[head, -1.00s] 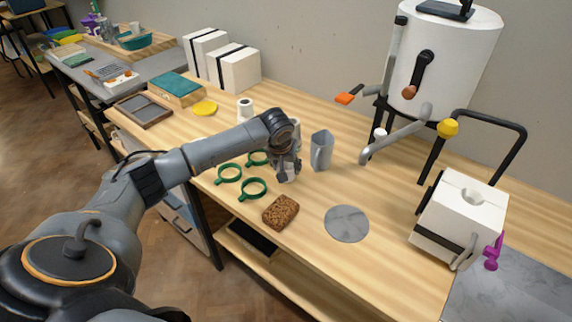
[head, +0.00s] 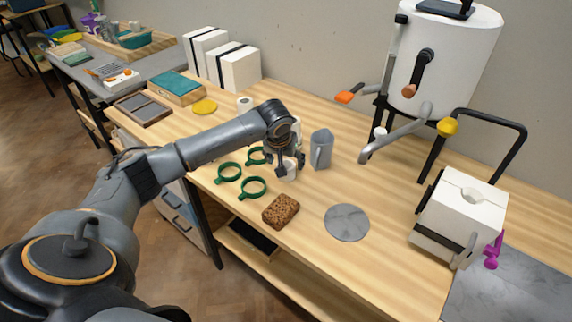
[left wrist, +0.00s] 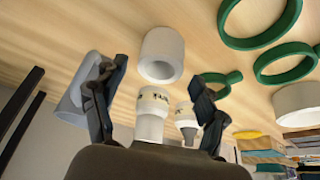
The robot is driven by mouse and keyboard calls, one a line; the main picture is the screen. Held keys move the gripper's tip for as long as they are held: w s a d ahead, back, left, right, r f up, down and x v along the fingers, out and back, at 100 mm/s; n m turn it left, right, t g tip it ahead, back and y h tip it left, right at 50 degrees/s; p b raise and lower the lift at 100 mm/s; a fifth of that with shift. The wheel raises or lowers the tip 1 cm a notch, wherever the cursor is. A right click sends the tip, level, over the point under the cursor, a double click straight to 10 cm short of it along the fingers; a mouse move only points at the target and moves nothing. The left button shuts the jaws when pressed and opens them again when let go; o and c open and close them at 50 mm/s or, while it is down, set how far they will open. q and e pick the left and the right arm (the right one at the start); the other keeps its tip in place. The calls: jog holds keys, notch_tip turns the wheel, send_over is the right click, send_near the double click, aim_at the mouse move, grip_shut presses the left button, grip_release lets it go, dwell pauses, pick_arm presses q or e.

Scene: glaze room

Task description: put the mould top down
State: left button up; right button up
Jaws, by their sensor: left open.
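My left gripper (head: 291,168) is open above the bench, with its fingers apart on either side of a small white cylinder (head: 288,174). In the left wrist view, the open gripper (left wrist: 158,72) has a white hollow cylinder (left wrist: 162,55) standing on the wood just beyond its fingertips. No gap to the fingers can be measured. A white block-shaped mould (head: 475,190) with a round hole in its top and a dark strap stands at the right. I cannot tell for certain which piece is the mould top. My right gripper is not in view.
A grey jug (head: 321,150) stands close right of the gripper. Green rings (head: 229,172) lie to its left, and a brown textured block (head: 281,211) in front. A grey disc (head: 346,223) lies on the bench. A large white tank (head: 452,60) stands behind. Bare wood lies around the disc.

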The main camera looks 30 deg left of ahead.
pick_arm(q)
jog(key=v, duration=0.9)
jog(key=shift+r, duration=0.3)
jog(key=shift+s, duration=0.1)
